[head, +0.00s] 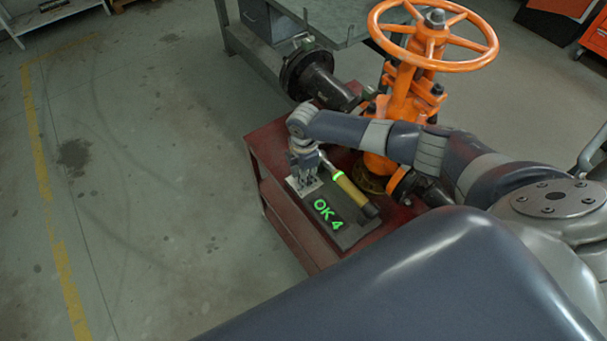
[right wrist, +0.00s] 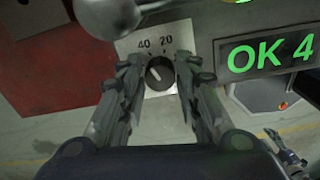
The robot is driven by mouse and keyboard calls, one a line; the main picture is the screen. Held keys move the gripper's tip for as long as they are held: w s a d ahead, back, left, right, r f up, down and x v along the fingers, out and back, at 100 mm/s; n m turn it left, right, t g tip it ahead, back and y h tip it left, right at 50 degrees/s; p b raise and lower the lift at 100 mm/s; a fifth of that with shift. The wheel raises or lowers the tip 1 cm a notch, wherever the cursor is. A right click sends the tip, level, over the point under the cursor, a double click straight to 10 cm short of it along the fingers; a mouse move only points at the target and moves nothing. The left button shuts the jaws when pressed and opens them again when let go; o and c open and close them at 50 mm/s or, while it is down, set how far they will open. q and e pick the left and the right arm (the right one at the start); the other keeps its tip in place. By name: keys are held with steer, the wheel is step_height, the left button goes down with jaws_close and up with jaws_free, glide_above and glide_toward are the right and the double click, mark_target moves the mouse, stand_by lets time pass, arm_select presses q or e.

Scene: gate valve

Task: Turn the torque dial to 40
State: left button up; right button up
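The torque dial (right wrist: 160,73) is a dark round knob on a pale plate (right wrist: 127,45) printed 40 and 20. Its white pointer leans to the upper left, roughly toward the 40 side. My right gripper (right wrist: 160,70) is open, one finger on each side of the knob, with small gaps visible; contact cannot be made out. In the head view my right gripper (head: 304,181) points down over the plate (head: 293,184) and hides the dial. A display (head: 328,213) beside it glows green with OK 4; it also shows in the right wrist view (right wrist: 270,53).
A tool with a yellow handle and green ring (head: 349,188) lies beside the display on the red cart (head: 268,150). An orange valve with a handwheel (head: 432,63) stands behind my right arm. A grey bench (head: 330,22) is at the back. Floor to the left is clear.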

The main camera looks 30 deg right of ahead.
steer(key=shift+o, duration=0.3)
step_height(320, 180, up, 12)
steer(key=shift+s, duration=0.15)
stand_by(0.4)
stand_by(0.5)
